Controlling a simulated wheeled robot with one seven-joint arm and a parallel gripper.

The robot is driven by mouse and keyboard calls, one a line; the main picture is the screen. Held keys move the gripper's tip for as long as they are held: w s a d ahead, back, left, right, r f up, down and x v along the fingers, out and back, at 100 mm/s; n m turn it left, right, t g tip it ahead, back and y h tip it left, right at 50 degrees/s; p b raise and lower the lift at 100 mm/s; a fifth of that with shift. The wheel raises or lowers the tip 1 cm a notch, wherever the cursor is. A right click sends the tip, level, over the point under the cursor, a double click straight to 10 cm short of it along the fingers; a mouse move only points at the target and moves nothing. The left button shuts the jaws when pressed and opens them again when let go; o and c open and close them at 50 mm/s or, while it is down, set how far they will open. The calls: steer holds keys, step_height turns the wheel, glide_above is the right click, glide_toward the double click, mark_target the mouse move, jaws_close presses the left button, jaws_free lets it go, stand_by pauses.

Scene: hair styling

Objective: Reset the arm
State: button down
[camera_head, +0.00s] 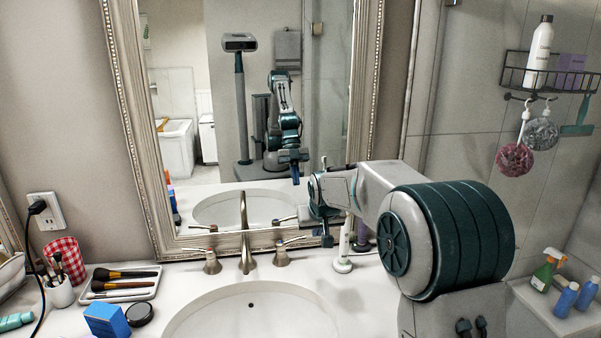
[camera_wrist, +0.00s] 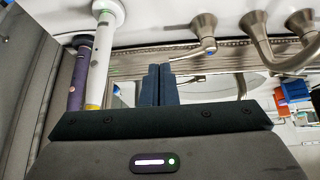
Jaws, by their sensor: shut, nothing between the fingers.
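My gripper (camera_head: 327,240) hangs at the end of my bent arm, in front of the mirror's lower right and above the counter. In the wrist view my gripper's two dark blue fingers (camera_wrist: 155,85) are together, with nothing between them. Part of the gripper is hidden behind my arm's wrist in the head view. My arm (camera_head: 440,240) fills the right of the head view and also shows in the mirror.
The faucet (camera_head: 247,235) and sink (camera_head: 250,310) are to the left. A tray with brushes (camera_head: 125,283) and a blue box (camera_head: 106,320) lie at the left.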

steer(key=s+d+r+g, duration=0.1)
steer(key=s+d, duration=0.2)
steer(key=s, duration=0.3)
steer(key=s+d+r+m, duration=0.1)
steer(key=s+d, duration=0.1)
steer(key=s, duration=0.4)
steer(key=s+d+r+g, duration=0.1)
steer(key=s+d, duration=0.2)
steer(key=s, duration=0.3)
steer(key=s+d+f, duration=0.1)
steer(key=s+f, duration=0.1)
steer(key=s, duration=0.7)
steer(key=s+d+f+m+g, duration=0.1)
steer(key=s+d+f, duration=0.1)
steer(key=s, duration=0.8)
steer(key=shift+d+h, duration=0.25)
steer(key=shift+h, duration=0.15)
